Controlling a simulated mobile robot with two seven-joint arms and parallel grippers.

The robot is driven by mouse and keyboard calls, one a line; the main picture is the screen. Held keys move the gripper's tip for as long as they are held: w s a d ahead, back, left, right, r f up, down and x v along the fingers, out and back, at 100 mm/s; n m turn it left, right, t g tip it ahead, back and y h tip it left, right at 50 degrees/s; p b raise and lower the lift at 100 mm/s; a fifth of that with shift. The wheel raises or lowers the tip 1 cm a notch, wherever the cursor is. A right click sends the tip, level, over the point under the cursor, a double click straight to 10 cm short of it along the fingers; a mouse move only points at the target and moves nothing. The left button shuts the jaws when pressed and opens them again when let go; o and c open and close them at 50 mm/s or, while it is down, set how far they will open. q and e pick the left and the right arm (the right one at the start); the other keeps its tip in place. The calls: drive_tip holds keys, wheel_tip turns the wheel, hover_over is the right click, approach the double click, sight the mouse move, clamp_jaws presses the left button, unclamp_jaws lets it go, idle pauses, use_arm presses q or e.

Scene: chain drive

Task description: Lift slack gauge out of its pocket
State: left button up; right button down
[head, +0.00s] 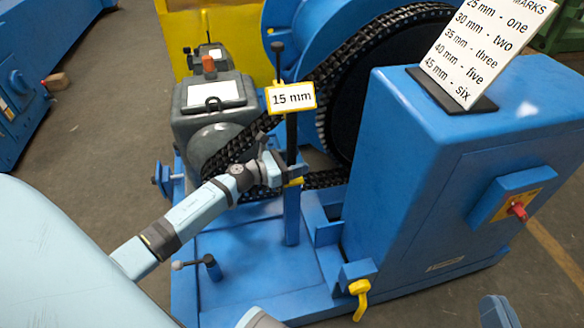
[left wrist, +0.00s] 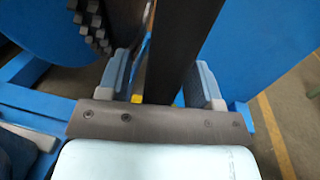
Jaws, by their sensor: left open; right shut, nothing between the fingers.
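The slack gauge (head: 291,133) is a tall dark bar standing upright in a blue post (head: 292,220), with a dark knob at its top. A yellow-framed label reading "15 mm" (head: 291,97) is near its upper part, and a yellow piece sits lower, by the post's top. My left gripper (head: 277,172) is at the bar just above the post. In the left wrist view, the dark bar (left wrist: 180,50) passes between the open fingers of my left gripper (left wrist: 163,82), with gaps visible. Only the tips of my right gripper (head: 497,312) show at the lower right, shut and away from the gauge.
A black chain (head: 345,60) runs behind the gauge from a grey motor (head: 210,105) to a large wheel. A blue cabinet (head: 430,140) with a sign card (head: 485,45) stands at right. A yellow handle (head: 359,297) and a small lever (head: 210,264) are on the blue base.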

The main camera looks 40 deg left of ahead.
use_arm(q)
drive_tip(key=shift+w+d, duration=0.2)
drive_tip(key=shift+w, duration=0.05)
clamp_jaws()
idle(1.2)
drive_tip(key=shift+r, duration=0.15)
